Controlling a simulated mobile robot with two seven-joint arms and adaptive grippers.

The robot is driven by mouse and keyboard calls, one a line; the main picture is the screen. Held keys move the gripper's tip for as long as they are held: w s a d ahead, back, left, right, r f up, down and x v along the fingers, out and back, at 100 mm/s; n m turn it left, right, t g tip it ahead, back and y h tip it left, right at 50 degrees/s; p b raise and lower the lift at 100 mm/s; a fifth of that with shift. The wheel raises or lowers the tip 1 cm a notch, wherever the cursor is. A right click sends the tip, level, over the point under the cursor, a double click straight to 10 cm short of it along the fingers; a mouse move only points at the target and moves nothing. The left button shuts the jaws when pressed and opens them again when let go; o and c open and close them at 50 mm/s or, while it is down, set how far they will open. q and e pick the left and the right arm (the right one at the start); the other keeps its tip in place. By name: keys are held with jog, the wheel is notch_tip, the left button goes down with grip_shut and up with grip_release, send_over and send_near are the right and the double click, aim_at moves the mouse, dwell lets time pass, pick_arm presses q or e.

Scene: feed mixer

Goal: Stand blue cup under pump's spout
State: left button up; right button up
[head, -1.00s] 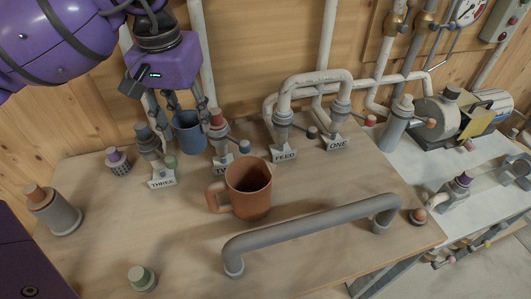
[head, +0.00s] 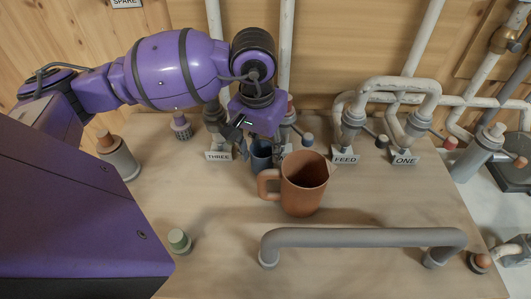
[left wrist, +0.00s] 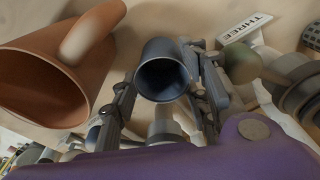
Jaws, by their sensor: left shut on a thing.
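The blue cup (head: 261,158) is upright in the head view, just left of the brown mug, near the THREE plate. My left gripper (head: 262,146) comes down on it from above, with its fingers on either side. The left wrist view shows the cup (left wrist: 163,72) mouth-on, between the fingers of the left gripper (left wrist: 165,95). I cannot tell whether its base touches the table. Pipe outlets stand at the back by the FEED plate (head: 345,160) and the ONE plate (head: 404,158). Which spout is the pump's is unclear. My right gripper is out of view.
The brown mug (head: 304,184) stands close to the cup; it also shows in the left wrist view (left wrist: 45,85). A grey handrail (head: 360,238) crosses the front right of the table. A green-capped knob (head: 179,240) stands front left. The table's middle left is clear.

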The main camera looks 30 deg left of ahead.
pick_arm(q)
jog(key=shift+f, duration=1.15)
jog(key=shift+f, duration=0.15)
jog(key=o, duration=0.5)
jog(key=shift+f, duration=0.1)
jog(key=shift+o, duration=0.8)
